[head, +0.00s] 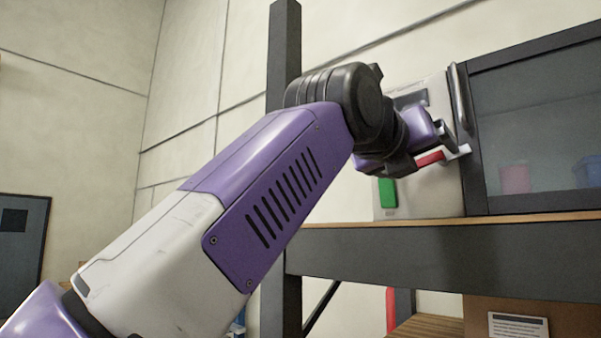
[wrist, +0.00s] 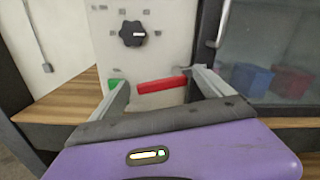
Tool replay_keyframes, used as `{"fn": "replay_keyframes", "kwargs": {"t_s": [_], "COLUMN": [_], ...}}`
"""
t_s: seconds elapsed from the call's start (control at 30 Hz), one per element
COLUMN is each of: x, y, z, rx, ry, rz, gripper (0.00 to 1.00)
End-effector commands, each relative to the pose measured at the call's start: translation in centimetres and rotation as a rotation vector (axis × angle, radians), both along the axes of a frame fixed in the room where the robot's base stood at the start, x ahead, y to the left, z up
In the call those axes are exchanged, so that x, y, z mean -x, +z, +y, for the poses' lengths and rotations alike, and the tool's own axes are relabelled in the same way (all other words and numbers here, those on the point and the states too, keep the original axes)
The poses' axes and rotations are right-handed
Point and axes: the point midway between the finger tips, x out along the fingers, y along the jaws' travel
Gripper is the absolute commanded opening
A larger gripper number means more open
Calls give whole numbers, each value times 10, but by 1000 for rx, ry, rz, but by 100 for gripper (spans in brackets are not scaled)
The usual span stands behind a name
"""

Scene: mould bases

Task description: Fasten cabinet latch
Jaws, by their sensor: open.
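A red bar (wrist: 162,85) lies nearly level on a pale panel (wrist: 105,50); I cannot tell for sure that it is the latch. It also shows in the head view (head: 430,158), partly covered by my gripper. The cabinet (head: 535,135) has a dark-framed glass door, seemingly closed, with an upright handle (head: 460,97) at its left edge; the handle also shows in the wrist view (wrist: 222,22). My gripper (wrist: 158,77) is open in front of the panel, its fingers on either side of the red bar. Nothing is held. Whether the fingers touch the bar cannot be told.
A black knob (wrist: 133,33) sits above the red bar. A green patch (head: 387,192) is low on the panel, partly behind the left finger in the wrist view. A wooden shelf (wrist: 60,100) runs below. Pink (head: 515,178) and blue containers (head: 588,170) stand behind the glass.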

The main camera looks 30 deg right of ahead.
Motion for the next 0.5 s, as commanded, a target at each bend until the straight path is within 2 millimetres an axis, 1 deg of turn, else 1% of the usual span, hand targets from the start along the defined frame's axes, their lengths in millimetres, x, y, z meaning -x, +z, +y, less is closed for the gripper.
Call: {"fn": "replay_keyframes", "kwargs": {"t_s": [0.2, 0.27, 0.3, 0.37, 0.5], "x": [0, 0, 0, 0, 0], "y": [0, 0, 0, 0, 0], "z": [0, 0, 0, 0, 0], "rx": [0, 0, 0, 0, 0], "ry": [0, 0, 0, 0, 0], "rz": [-1, -1, -1, -1, 0], "gripper": [90, 80, 72, 61, 33]}}
